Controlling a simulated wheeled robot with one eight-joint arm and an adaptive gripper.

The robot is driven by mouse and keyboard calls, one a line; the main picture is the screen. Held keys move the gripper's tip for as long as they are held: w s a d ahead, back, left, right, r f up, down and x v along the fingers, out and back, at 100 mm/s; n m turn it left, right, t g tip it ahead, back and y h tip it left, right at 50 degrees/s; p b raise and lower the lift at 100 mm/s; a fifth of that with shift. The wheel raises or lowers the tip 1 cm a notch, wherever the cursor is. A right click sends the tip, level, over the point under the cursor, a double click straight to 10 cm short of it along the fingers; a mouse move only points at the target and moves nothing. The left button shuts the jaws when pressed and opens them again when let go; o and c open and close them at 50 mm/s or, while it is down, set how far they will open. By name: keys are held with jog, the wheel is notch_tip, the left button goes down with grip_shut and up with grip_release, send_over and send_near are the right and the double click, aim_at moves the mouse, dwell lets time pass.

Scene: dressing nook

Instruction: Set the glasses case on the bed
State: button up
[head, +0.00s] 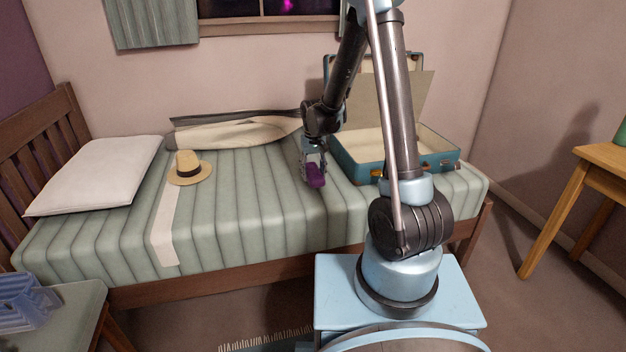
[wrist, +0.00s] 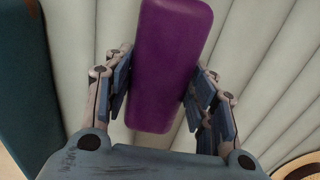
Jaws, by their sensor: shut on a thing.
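The purple glasses case (head: 315,176) is between the fingers of my gripper (head: 313,165), over the middle of the bed (head: 255,205) with its striped green cover. In the wrist view the case (wrist: 172,62) is a smooth purple block, and the fingers of my gripper (wrist: 162,95) are shut on its two sides. The pale ribbed cover (wrist: 270,60) shows behind it. I cannot tell whether the case touches the cover or hangs just above it.
An open teal suitcase (head: 357,161) lies on the bed to the right of my gripper. A straw hat (head: 188,165) and a white pillow (head: 98,175) lie to the left. A rolled beige bundle (head: 235,133) is at the back. The cover between hat and gripper is clear.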

jog(key=shift+f, duration=1.8)
jog(key=o, duration=1.1)
jog(key=shift+f, duration=0.15)
